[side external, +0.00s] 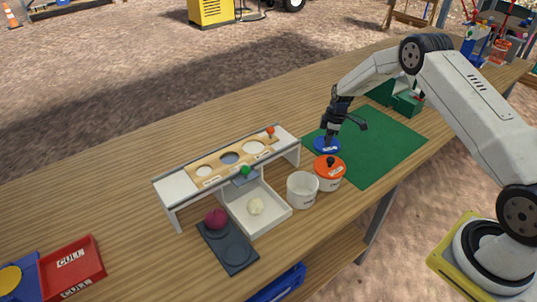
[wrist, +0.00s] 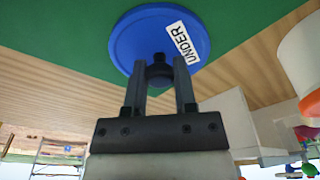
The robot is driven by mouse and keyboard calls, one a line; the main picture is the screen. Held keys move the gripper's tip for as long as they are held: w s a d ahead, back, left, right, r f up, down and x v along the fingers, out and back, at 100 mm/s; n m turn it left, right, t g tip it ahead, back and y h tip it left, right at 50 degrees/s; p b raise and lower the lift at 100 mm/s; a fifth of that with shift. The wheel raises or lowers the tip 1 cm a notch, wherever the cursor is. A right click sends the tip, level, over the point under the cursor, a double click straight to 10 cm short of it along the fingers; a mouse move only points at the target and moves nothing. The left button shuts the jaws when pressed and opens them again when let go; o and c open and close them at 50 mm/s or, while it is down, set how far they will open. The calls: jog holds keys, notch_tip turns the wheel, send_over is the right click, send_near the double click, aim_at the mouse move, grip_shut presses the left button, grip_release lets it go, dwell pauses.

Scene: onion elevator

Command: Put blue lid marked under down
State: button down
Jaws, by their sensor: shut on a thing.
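The blue lid marked UNDER (wrist: 160,42) is a round disc with a dark knob and a white label. In the wrist view my gripper (wrist: 160,85) is shut on the knob, with one finger on each side. In the side view the lid (side external: 326,146) is below my gripper (side external: 329,127), at the left edge of the green mat (side external: 385,148). I cannot tell whether the lid touches the mat or hangs just above it. The white pot without a lid (side external: 302,192) stands in front, beside a pot with an orange lid (side external: 329,167).
A sorting stand (side external: 178,187) with round holes is left of the pots. A white tray (side external: 268,222) holds a pale onion, and a purple onion (side external: 215,218) is by a dark plate (side external: 228,252). A red CULL tray (side external: 75,265) is far left. The mat's right part is clear.

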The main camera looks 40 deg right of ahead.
aim_at(331, 144)
jog(key=shift+f, duration=0.15)
jog(key=shift+c, duration=2.1)
grip_release()
notch_tip(331, 144, up, 12)
jog(key=s+d, duration=0.1)
jog(key=s+a+r+m, duration=0.3)
jog(key=s+a, duration=0.6)
jog(key=s, duration=0.3)
jog(key=s+a+r+m+t+h, duration=0.1)
jog(key=s+a+r+m, duration=0.3)
jog(key=s+a, duration=0.6)
jog(key=s+m, duration=0.2)
jog(key=s, duration=0.1)
jog(key=shift+r+t, duration=0.25)
jog(key=shift+t, duration=0.05)
